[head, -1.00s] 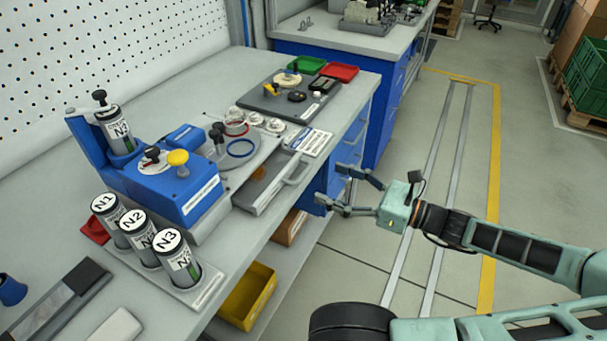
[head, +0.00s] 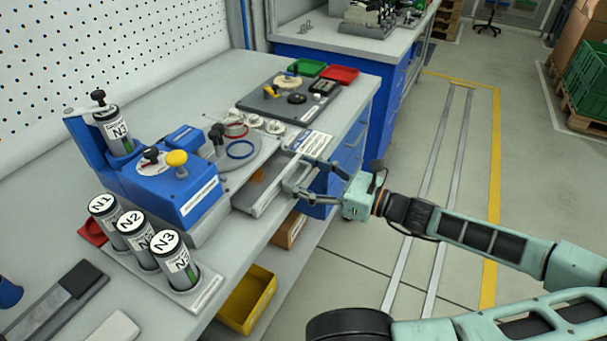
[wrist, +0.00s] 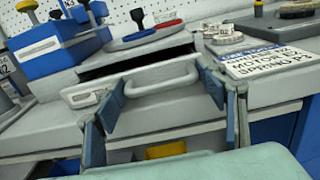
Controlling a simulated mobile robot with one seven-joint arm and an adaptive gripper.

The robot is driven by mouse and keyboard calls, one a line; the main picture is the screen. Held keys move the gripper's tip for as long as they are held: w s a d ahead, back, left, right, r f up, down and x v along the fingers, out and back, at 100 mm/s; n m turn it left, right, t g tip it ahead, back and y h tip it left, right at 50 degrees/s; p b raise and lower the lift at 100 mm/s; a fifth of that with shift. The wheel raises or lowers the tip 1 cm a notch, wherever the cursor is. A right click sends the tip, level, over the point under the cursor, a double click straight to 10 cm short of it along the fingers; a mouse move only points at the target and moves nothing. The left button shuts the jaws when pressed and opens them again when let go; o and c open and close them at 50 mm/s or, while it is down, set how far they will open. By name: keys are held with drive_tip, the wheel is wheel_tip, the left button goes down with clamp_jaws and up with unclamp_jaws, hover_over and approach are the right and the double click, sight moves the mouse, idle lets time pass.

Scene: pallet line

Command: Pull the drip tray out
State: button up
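The drip tray (head: 262,196) is a flat grey tray at the bench's front edge, right of the blue machine (head: 178,188). In the wrist view, its front (wrist: 85,97) carries a pale bar handle (wrist: 160,77), and a dark gap shows above the front. My gripper (head: 298,176) is open at the tray's front. In the wrist view, the fingers of my gripper (wrist: 162,82) stand on either side of the handle, apart from each other. I cannot tell whether either finger touches it. In the head view the fingers partly hide the handle.
Canisters N1, N2 and N3 (head: 165,245) stand in a holder at the bench's near end. A printed card (head: 312,142) lies just right of the tray. A yellow bin (head: 247,300) sits on the shelf below. The floor aisle (head: 400,200) on the right is clear.

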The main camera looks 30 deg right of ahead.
drive_tip(key=shift+d, duration=0.1)
drive_tip(key=c, duration=0.8)
drive_tip(key=p+v, duration=0.5)
drive_tip(key=v, duration=0.2)
drive_tip(key=o, duration=1.4)
drive_tip(key=shift+c, duration=0.2)
drive_tip(key=v, duration=1.2)
